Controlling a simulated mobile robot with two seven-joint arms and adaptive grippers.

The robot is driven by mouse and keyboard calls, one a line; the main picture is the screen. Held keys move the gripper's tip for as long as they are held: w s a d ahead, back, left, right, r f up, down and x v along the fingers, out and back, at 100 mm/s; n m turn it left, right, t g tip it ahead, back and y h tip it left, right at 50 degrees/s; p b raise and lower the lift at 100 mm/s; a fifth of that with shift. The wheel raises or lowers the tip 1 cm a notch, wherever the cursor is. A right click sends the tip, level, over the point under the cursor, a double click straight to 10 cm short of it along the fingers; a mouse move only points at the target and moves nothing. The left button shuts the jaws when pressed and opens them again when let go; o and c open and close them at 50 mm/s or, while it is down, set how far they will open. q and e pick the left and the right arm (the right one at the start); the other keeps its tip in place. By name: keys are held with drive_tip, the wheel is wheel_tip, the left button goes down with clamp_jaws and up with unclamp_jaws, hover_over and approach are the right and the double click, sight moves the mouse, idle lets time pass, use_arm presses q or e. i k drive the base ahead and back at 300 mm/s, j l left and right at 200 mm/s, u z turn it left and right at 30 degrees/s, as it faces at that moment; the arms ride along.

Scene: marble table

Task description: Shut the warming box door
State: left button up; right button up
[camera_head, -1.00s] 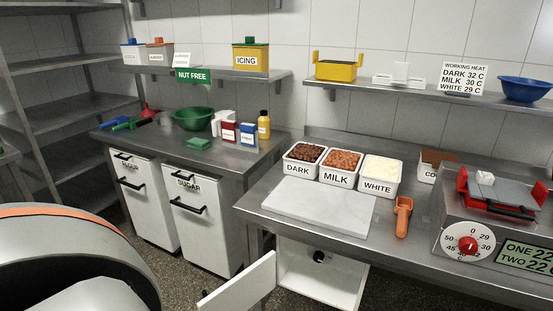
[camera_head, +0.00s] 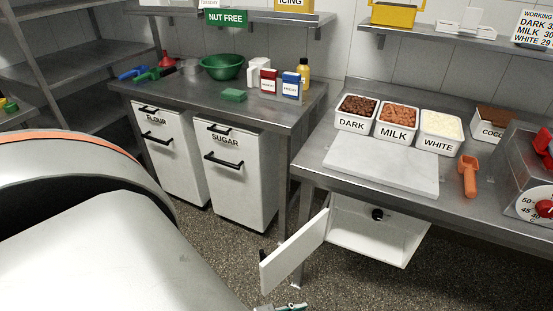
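The white warming box (camera_head: 385,243) sits under the right-hand table, its front open and its inside showing. A dark round knob (camera_head: 377,214) is inside at the back. Its white door (camera_head: 296,252) stands wide open, swung out to the left and toward me. A small dark handle (camera_head: 263,255) shows at the door's free edge. A small grey and teal tip (camera_head: 291,307), seemingly of my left gripper, just shows at the bottom edge, below the door and apart from it in the picture. Its fingers are mostly cut off. My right gripper is out of view.
Flour (camera_head: 165,150) and sugar (camera_head: 235,172) bins stand left. Speckled floor is open between the bins and door.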

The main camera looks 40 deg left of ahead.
sight(274, 268)
drive_tip(key=j, duration=0.3)
drive_tip(key=k+j+z, duration=0.1)
drive_tip(key=j, duration=0.25)
drive_tip(key=k+j, duration=0.15)
drive_tip(key=j, duration=0.15)
drive_tip(key=j+z, duration=0.2)
drive_tip(key=j, duration=0.4)
drive_tip(key=j+z, duration=0.2)
drive_tip(key=j, duration=0.4)
drive_tip(key=j+z, duration=0.2)
drive_tip(key=j, duration=0.45)
drive_tip(key=k+j+z, duration=0.1)
drive_tip(key=j+z, duration=0.15)
drive_tip(key=j, duration=0.3)
drive_tip(key=k+j+z, duration=0.15)
drive_tip(key=k+j, duration=0.25)
drive_tip(key=j, duration=0.15)
drive_tip(key=k+j+z, duration=0.15)
drive_tip(key=k+j, duration=0.3)
drive_tip(key=j, duration=0.1)
